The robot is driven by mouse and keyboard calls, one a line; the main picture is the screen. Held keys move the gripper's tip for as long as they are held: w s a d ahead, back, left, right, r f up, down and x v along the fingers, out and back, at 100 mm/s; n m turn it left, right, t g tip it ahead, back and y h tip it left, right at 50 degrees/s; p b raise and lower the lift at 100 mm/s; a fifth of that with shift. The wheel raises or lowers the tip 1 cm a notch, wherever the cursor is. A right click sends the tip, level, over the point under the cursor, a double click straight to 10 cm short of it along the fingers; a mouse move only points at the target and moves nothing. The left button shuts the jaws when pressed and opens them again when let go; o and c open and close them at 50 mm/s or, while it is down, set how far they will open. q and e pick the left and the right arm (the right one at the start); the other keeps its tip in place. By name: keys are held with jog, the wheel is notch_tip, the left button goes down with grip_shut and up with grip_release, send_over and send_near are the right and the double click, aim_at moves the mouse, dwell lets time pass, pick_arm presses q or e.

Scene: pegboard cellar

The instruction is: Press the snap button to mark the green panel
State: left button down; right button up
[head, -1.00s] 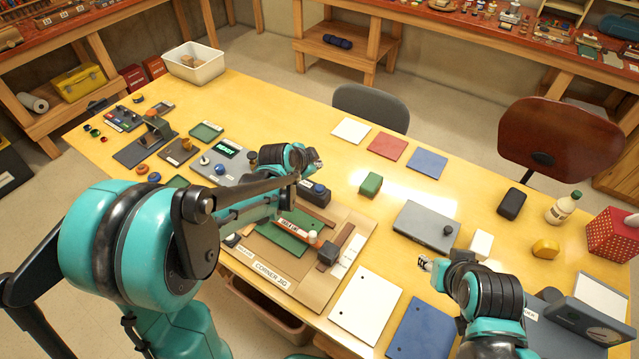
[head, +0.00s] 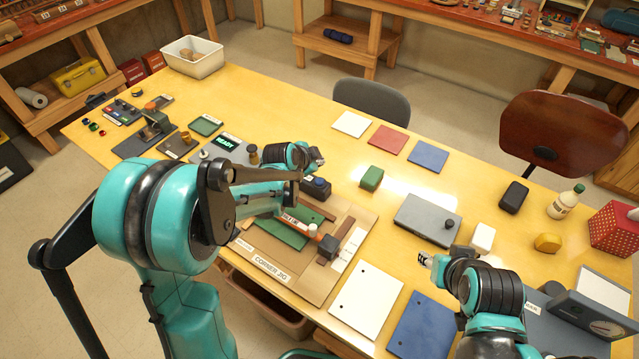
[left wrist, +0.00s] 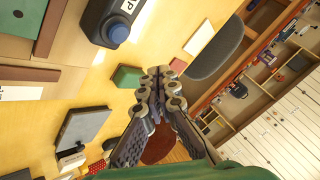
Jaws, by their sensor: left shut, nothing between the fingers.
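The green panel (head: 282,234) lies flat in the tan corner jig (head: 345,225), partly hidden by my left arm. The snap button (head: 318,183) is a blue knob on a dark box just behind the jig. It shows larger in the left wrist view (left wrist: 118,33), beside a partly visible label. My left gripper (head: 318,160) is shut and empty, above and behind the button and apart from it. My right gripper (head: 426,258) hangs over the table at right; its fingers are too small to judge.
A green block (head: 371,178) stands right of the button box. A grey box with a black knob (head: 428,219) lies farther right. White, red and blue panels (head: 388,140) lie at the back.

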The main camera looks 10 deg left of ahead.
aim_at(318, 182)
pick_arm(q)
jog(key=shift+f+b, duration=2.1)
jog(key=shift+f, duration=0.95)
jog(key=shift+f, duration=0.1)
jog(key=shift+f+b, duration=0.35)
jog(key=shift+b, duration=0.1)
jog(key=shift+f+b, duration=0.45)
jog(key=shift+f, duration=0.05)
jog(key=shift+r, duration=0.1)
jog(key=shift+r+p, duration=0.65)
jog(key=shift+r, duration=0.2)
jog(key=shift+r+p, duration=1.9)
jog(key=shift+r, duration=0.7)
